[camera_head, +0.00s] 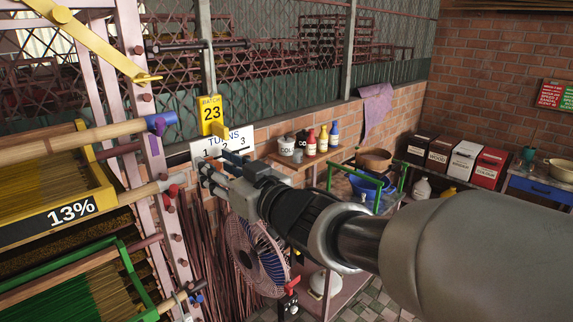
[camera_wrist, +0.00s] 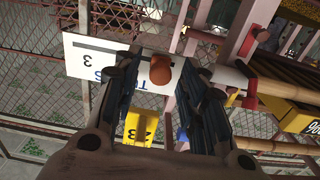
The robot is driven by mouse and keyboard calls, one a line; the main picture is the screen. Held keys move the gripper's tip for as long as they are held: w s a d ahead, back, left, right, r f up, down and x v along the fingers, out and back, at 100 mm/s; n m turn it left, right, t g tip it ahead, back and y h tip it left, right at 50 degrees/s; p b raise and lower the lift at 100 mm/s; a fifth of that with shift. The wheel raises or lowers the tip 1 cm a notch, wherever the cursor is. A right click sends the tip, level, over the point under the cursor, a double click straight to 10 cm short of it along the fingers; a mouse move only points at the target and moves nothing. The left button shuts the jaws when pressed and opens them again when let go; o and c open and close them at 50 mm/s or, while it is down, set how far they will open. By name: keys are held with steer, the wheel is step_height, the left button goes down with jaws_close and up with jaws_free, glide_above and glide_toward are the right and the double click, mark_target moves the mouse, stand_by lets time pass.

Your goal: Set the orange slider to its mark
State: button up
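The orange slider (camera_wrist: 160,70) is a round knob on the white TURNS board (camera_wrist: 88,68), seen upside down in the wrist view, near the board's right part there. A dark slot (camera_wrist: 105,46) runs along the board. My gripper (camera_wrist: 160,62) is open, one finger on each side of the knob, with gaps to both fingers. In the head view the TURNS board (camera_head: 244,136) shows the numbers 1, 2 and 3, and my gripper (camera_head: 216,172) is in front of its lower part. The slider is hidden there. Which number it stands at cannot be told.
A yellow BATCH 23 tag (camera_head: 211,114) stands above the board. A fan (camera_head: 258,255) is below my gripper, and a shelf with bottles (camera_head: 311,157) is behind to the right.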

steer(key=shift+c, duration=0.3)
jaws_close()
stand_by(0.6)
